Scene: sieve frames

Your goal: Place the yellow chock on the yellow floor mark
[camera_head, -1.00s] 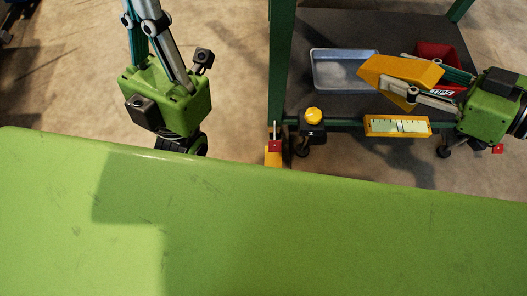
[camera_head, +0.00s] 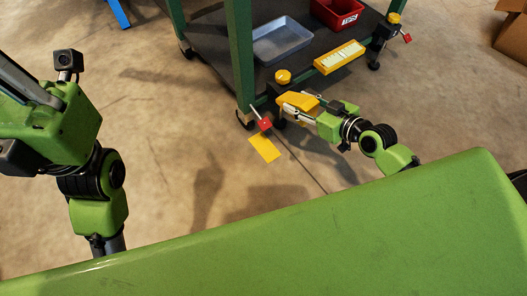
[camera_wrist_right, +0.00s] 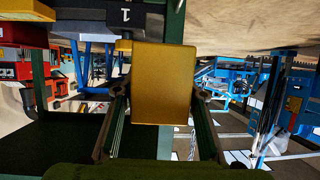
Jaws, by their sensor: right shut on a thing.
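The yellow chock (camera_head: 297,100) is an orange-yellow wedge block. My right gripper (camera_head: 292,107) is shut on it and holds it in front of the trolley's near corner leg. In the right wrist view the chock (camera_wrist_right: 163,82) shows as a flat yellow face between the two fingers. The yellow floor mark (camera_head: 264,149) is a bare rectangle on the concrete, left of and below the chock in the head view. I cannot tell the chock's exact height above the floor. My left gripper (camera_head: 28,88) is at the left edge, with its fingertips outside the picture.
The green-framed trolley (camera_head: 242,50) carries a grey tray (camera_head: 283,42) and a red bin (camera_head: 337,14) on its dark shelf. A red-handled lever (camera_head: 264,123) sits close to the chock and mark. Open floor (camera_head: 185,120) lies left of the mark. A cardboard box (camera_head: 512,38) is at far right.

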